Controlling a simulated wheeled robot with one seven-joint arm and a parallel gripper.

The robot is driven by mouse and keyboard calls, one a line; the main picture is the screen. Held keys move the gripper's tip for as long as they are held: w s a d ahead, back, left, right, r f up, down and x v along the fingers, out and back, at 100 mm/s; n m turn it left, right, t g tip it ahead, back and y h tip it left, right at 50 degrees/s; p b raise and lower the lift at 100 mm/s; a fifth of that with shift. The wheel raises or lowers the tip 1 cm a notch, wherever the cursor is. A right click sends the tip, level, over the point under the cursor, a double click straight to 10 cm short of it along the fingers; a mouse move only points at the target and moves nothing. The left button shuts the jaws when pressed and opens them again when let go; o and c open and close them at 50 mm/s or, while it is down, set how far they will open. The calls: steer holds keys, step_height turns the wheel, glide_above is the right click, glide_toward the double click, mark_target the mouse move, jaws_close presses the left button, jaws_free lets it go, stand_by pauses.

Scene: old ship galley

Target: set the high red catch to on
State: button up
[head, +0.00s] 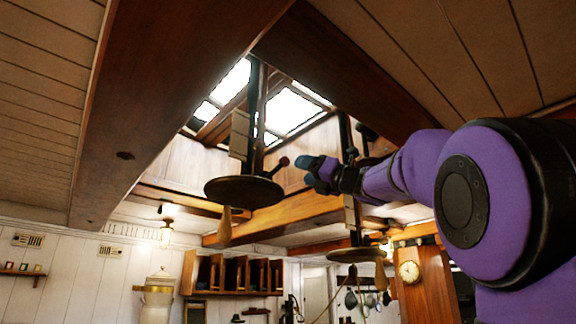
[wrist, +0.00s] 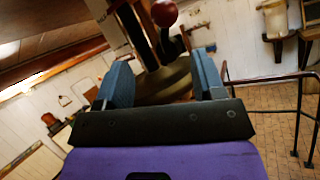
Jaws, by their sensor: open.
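The red catch shows as a small dark red ball on a short dark lever (head: 283,162) above a round dark disc (head: 244,191) that hangs from the skylight on a dark post. In the wrist view the red ball (wrist: 164,13) is at the top, just beyond and between my fingers. My gripper (head: 312,171) is close to the right of the ball in the head view and looks apart from it. In the wrist view my gripper (wrist: 160,85) is open with nothing between its blue fingertips. Part of the lever's mount is hard to make out.
A second hanging disc (head: 356,255) with a post is farther back, below my arm. Wooden beams (head: 180,80) frame the bright skylight (head: 290,110) overhead. A wooden shelf (head: 232,274) and a wall lamp (head: 166,234) are at the back. A dark railing (wrist: 270,79) shows at right in the wrist view.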

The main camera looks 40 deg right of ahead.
mark_target(289, 163)
steer(key=shift+n+h, duration=0.5)
steer(key=shift+n, duration=0.2)
steer(key=x, duration=0.3)
steer(key=r+x, duration=0.1)
steer(key=x, duration=0.2)
steer(key=d+x, duration=0.1)
steer(key=x, duration=0.2)
steer(key=shift+w+r, duration=0.15)
steer(key=shift+r, duration=0.15)
steer(key=shift+c, duration=0.4)
jaws_close()
